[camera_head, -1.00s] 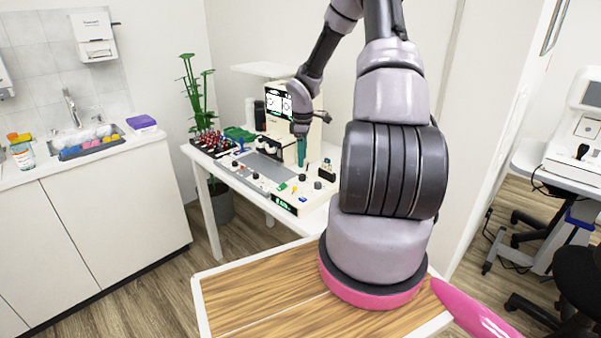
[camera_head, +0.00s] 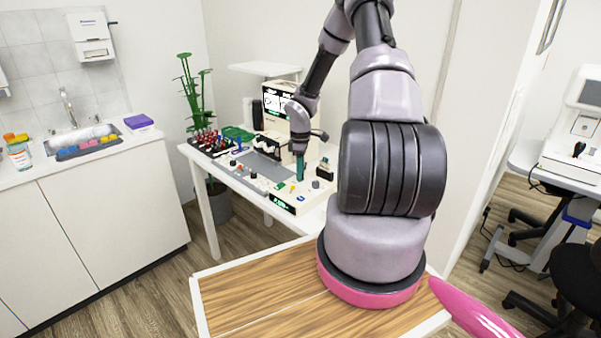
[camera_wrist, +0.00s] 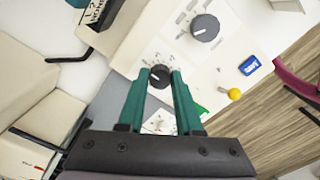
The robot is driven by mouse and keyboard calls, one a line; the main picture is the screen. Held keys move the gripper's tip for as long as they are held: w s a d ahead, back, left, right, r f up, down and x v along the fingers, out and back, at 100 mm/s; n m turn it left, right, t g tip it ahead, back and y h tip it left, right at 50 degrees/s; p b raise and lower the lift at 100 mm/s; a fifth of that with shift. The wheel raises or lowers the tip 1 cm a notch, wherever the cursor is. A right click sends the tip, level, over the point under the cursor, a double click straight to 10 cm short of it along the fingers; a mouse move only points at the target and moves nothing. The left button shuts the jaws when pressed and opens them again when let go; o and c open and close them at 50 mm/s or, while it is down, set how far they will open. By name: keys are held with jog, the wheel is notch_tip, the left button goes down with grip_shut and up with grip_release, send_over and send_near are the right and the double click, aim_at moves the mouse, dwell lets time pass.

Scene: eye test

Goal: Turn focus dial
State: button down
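A white control console (camera_head: 314,198) with several knobs and buttons sits on the white table. In the wrist view a small black dial (camera_wrist: 160,76) with a white mark lies between my fingertips. A larger dark grey dial (camera_wrist: 204,27) sits farther up and right on the console. No readable label shows which one is the focus dial. My gripper (camera_head: 299,172) points down at the console. Its two green fingers (camera_wrist: 159,72) are apart, one on each side of the small dial. I cannot tell whether they touch it.
A blue button (camera_wrist: 249,65) and a yellow knob (camera_wrist: 234,94) are right of the dials. Behind the console stands a lit screen (camera_head: 278,103). A rack of red-topped items (camera_head: 203,140) is at the table's left. A plant (camera_head: 194,90) stands behind.

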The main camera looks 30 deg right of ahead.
jog(key=shift+m, duration=0.3)
jog(key=m, duration=0.3)
jog(key=shift+m, duration=2.5)
jog(key=c, duration=0.6)
grip_release()
notch_tip(320, 180, up, 11)
jog(key=shift+f, duration=0.1)
